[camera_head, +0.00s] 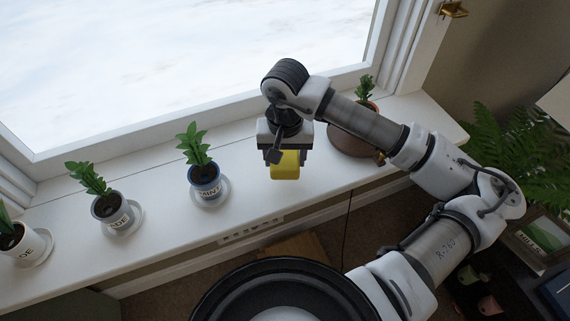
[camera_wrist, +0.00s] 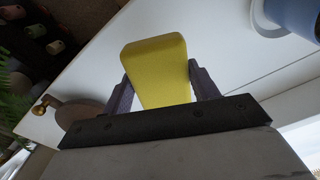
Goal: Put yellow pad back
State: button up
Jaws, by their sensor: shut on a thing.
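The yellow pad (camera_head: 286,166) is a small rounded block held between the fingers of my gripper (camera_head: 284,160), over the white window sill. In the wrist view the yellow pad (camera_wrist: 158,68) sits between the two dark fingers of my gripper (camera_wrist: 158,88), which are shut on it. The pad's far end sticks out past the fingertips. Its height above the sill is hard to tell. A round brown board (camera_head: 352,142) lies on the sill to the right, partly hidden by my arm.
On the sill (camera_head: 250,190) stand a blue potted plant (camera_head: 205,182), a grey potted plant (camera_head: 110,210) and a white potted plant (camera_head: 25,245), all left of my gripper. Another small plant (camera_head: 366,88) is behind my arm. The sill between the blue pot and the board is clear.

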aim_at(285, 158)
notch_tip(285, 158, down, 5)
jog(key=shift+r+p, duration=0.1)
jog(key=shift+p, duration=0.35)
jog(key=o, duration=1.1)
notch_tip(285, 158, up, 12)
jog(key=shift+s+b, duration=0.15)
jog(key=shift+b, duration=1)
